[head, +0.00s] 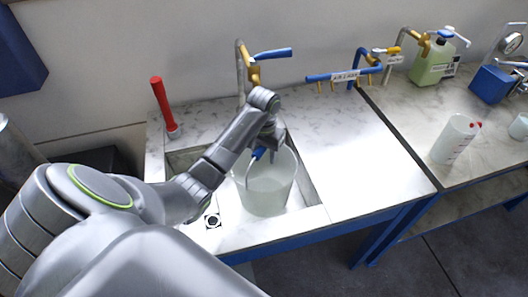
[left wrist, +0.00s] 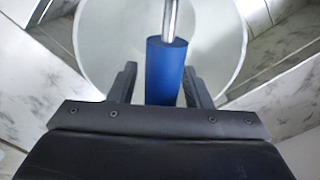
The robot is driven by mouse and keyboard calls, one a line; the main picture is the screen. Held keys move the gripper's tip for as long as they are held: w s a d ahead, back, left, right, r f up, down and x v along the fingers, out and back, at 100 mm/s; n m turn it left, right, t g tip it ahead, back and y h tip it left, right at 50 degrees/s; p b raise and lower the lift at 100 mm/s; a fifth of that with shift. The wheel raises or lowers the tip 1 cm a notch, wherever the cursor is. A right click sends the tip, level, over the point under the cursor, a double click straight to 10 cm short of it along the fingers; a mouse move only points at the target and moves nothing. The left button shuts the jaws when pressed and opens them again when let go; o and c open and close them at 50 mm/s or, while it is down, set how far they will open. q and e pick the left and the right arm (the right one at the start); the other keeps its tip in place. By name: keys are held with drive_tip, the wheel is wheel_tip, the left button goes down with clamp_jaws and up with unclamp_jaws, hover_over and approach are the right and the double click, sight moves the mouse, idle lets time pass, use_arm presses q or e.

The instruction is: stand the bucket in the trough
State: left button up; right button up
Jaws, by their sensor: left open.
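The translucent whitish bucket (head: 271,193) is upright inside the opening of the trough (head: 308,188), towards its right end. How its base meets the trough floor is hard to tell. The bucket's blue handle grip (head: 257,154) is up near the rim. My left gripper (head: 265,143) is over the bucket, at the handle. In the left wrist view, the blue grip (left wrist: 166,70) lies between the fingers of my open left gripper (left wrist: 158,90), with the bucket's round mouth (left wrist: 225,35) beyond. My right gripper is not in view.
A red upright tube (head: 163,103) stands behind the trough at left. A tap (head: 252,72) with a blue lever rises behind the bucket. The marble top (head: 345,150) right of the trough is clear. A jug (head: 455,138) and a green canister (head: 432,62) stand on the right bench.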

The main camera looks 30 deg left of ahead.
use_arm(q)
drive_tip(key=shift+r, duration=0.15)
drive_tip(key=shift+r, duration=0.35)
wheel_tip(320, 180, up, 2)
drive_tip(key=shift+r, duration=0.1)
wheel_tip(320, 180, up, 9)
drive_tip(key=p, duration=0.9)
drive_tip(key=shift+r+p, duration=0.15)
drive_tip(key=shift+p, duration=0.15)
drive_tip(key=shift+s, duration=0.1)
